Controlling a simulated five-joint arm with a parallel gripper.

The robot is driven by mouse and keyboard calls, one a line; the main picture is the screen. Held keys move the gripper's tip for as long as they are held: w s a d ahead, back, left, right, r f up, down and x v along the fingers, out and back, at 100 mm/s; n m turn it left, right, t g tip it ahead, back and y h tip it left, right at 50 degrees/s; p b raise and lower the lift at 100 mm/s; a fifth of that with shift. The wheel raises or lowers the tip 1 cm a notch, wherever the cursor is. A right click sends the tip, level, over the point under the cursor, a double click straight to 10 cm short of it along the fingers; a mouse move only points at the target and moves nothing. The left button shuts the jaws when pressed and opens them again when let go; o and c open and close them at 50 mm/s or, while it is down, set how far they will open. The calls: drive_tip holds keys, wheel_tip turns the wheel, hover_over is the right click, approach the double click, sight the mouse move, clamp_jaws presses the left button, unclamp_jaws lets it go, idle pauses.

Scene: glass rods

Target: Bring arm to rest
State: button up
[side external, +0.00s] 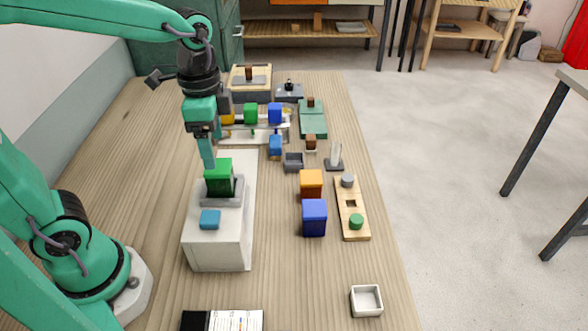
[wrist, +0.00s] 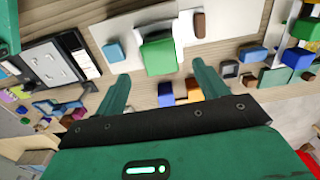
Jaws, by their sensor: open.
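My gripper (side external: 208,166) points down with its fingers apart and nothing between them. In the side view its tip is close to the upper left of a green block (side external: 219,180); I cannot tell whether they touch. The green block stands in a grey holder (side external: 228,198) on a white box (side external: 218,254). In the wrist view the two open fingers (wrist: 163,84) show, and the green block (wrist: 159,56) lies beyond their tips. No glass rods can be made out.
A blue block (side external: 210,220) sits on the white box. Orange (side external: 311,183) and dark blue (side external: 314,217) blocks stand right of it, beside a wooden peg board (side external: 353,220). A rack with coloured blocks (side external: 250,114) is behind. The table's left side is bare wood.

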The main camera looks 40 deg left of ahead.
drive_tip(key=shift+s+a+r+n+t, duration=0.55)
drive_tip(key=shift+s+r+n+t, duration=0.2)
drive_tip(key=shift+n, duration=0.35)
drive_tip(key=s+n+t, duration=0.1)
drive_tip(key=n, duration=0.1)
drive_tip(key=s+a+r+n+t, duration=0.1)
drive_tip(key=s+n, duration=0.1)
drive_tip(key=s+a+r+n+t, duration=0.1)
drive_tip(key=n+t, duration=0.1)
drive_tip(key=shift+s+a+n, duration=0.15)
drive_tip(key=shift+a+n, duration=0.05)
drive_tip(key=shift+n, duration=0.1)
idle(0.6)
